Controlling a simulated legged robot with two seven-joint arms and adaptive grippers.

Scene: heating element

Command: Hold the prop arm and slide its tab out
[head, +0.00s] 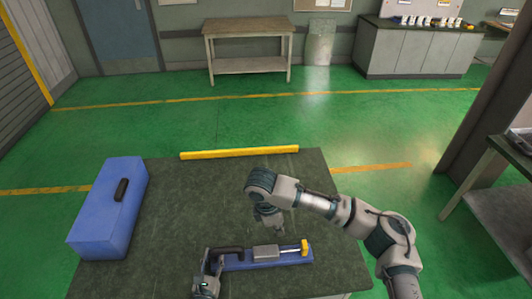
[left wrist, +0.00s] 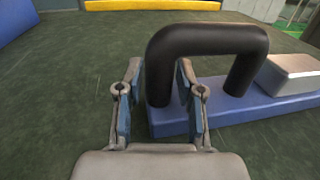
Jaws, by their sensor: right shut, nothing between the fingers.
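A blue bar-shaped base (head: 262,260) lies near the table's front edge. It carries a black arched handle (head: 226,250) at its left, a grey block (head: 266,252) in its middle and a small yellow tab (head: 304,247) at its right end. Which part is called the prop arm I cannot tell. My left gripper (left wrist: 160,85) is open, its fingers on either side of the near leg of the black handle (left wrist: 208,38), with small gaps visible. It also shows in the head view (head: 212,262). My right gripper (head: 272,227) is shut and empty, above and behind the grey block.
A blue box (head: 100,220) with a black handle stands at the table's left. A yellow bar (head: 240,153) lies along the back edge. The dark table top (head: 180,200) between them is clear. A workbench (head: 248,28) stands far behind.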

